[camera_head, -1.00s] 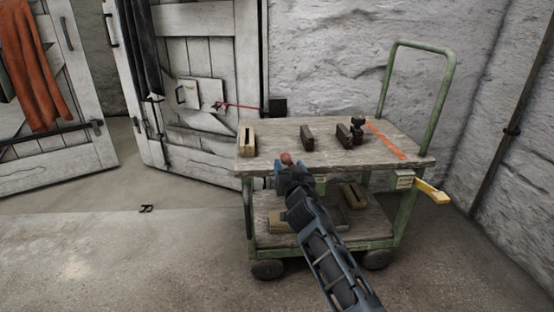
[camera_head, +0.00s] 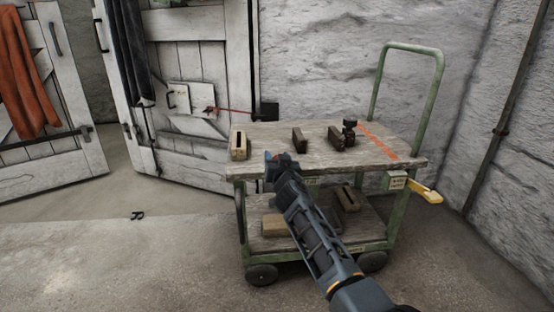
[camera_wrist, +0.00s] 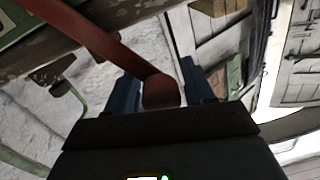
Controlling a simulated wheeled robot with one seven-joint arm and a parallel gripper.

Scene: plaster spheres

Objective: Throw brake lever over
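A red lever with a round knob (camera_wrist: 160,92) shows in the wrist view, its flat bar running from the upper left down to the knob. My gripper (camera_wrist: 162,88) has its two blue fingers on either side of the knob, which fills the gap between them. In the head view my gripper (camera_head: 282,165) is at the front edge of the green cart's wooden top, left of its middle. A bit of red shows at its tips; the rest of the lever is hidden there.
The cart (camera_head: 330,166) carries several small blocks and a dark clamp-like piece (camera_head: 350,130). A yellow handle (camera_head: 425,192) juts out at its right. White plank doors (camera_head: 190,90) stand behind left. The floor at left is mostly clear.

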